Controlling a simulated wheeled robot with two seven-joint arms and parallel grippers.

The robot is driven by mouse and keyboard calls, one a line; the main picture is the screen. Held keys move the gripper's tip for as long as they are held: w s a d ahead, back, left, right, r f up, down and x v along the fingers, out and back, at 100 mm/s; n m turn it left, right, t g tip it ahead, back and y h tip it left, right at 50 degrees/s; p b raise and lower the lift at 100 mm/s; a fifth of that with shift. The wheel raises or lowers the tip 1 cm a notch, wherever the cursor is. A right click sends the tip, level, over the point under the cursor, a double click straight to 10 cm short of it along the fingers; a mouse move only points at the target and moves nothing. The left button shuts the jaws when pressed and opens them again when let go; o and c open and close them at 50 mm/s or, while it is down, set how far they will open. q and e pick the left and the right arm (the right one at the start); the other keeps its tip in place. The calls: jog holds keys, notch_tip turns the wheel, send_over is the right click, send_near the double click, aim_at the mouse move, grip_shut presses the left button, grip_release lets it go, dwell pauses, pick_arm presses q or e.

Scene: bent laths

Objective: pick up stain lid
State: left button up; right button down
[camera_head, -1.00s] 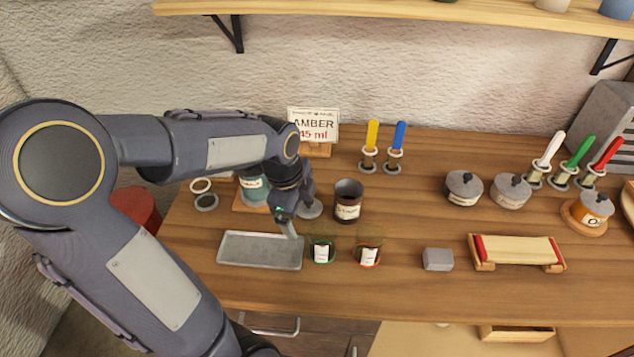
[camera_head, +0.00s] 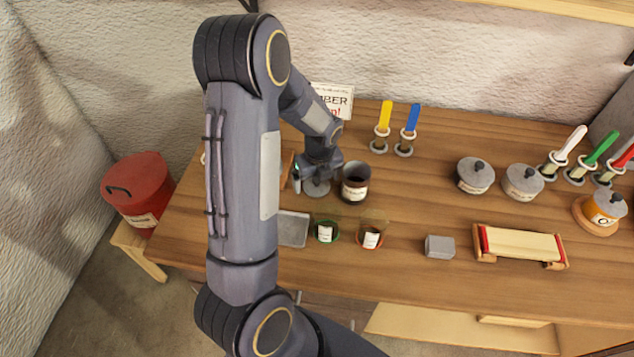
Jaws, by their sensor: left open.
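A round grey lid (camera_head: 317,188) lies on the wooden table, just left of a dark brown open-topped tin (camera_head: 355,183) with a pale label. I take this lid for the stain lid; no writing on it can be read. My left gripper (camera_head: 316,177) is open and points down directly above the lid, partly covering it. I cannot tell whether the fingers touch it. The right gripper is out of view.
My left arm hides the table's left part and most of a grey tray (camera_head: 293,229). Two small glasses, one green-rimmed (camera_head: 326,231) and one red-rimmed (camera_head: 371,236), stand in front. Yellow (camera_head: 383,118) and blue (camera_head: 412,118) handled tools stand behind. A grey block (camera_head: 439,246) lies rightward.

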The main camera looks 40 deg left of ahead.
pick_arm(q)
jog(key=shift+f, duration=0.1)
jog(key=shift+c, duration=0.2)
jog(key=c, duration=1)
